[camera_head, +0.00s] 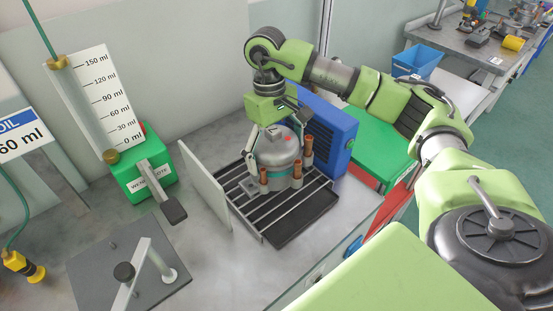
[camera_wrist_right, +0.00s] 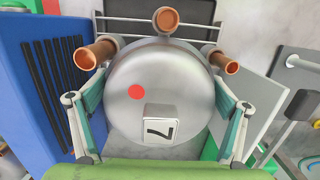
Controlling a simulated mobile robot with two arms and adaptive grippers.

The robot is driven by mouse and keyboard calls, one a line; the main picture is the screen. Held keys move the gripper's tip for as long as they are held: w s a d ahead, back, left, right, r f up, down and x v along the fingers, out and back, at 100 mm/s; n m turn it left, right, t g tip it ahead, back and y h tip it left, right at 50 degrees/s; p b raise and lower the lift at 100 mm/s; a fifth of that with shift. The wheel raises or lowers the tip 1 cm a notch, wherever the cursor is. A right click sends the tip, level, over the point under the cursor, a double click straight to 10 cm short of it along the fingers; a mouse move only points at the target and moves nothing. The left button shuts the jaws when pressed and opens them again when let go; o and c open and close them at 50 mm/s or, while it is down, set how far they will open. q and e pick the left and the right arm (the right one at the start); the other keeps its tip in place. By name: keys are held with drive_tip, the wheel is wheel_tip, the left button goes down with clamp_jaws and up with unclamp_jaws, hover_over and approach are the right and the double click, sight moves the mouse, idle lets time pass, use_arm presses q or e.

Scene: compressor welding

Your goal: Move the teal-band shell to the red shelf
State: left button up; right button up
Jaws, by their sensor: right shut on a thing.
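A grey metal shell (camera_head: 280,148) with a domed top, copper pipe stubs and a red dot stands upright on the slatted dark rack (camera_head: 285,232). A teal-tinted strip shows low on its side. My right gripper (camera_head: 276,150) comes from above and is shut around the shell, with a finger on each side. In the right wrist view the shell (camera_wrist_right: 160,85) sits between both fingers, with a white numbered tag on its top. Red surfaces (camera_head: 398,198) show to the right, partly hidden by my right arm; I cannot tell the shelf's full extent. My left gripper is out of view.
A blue ribbed box (camera_head: 335,140) stands close behind and right of the shell. A pale upright panel (camera_head: 205,187) stands left of the rack. A green surface (camera_head: 375,150) lies beyond the blue box. A dark plate with a clamp (camera_head: 125,268) is at front left.

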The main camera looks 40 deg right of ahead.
drive_tip(key=shift+w+d+f, duration=0.15)
drive_tip(key=shift+w+f, duration=0.2)
drive_tip(key=f, duration=0.1)
drive_tip(key=f+p, duration=0.2)
drive_tip(key=shift+w+d, duration=0.25)
drive_tip(key=shift+f, duration=0.4)
drive_tip(key=shift+f, duration=0.2)
drive_tip(key=o, duration=1.3)
drive_tip(key=shift+c, duration=0.2)
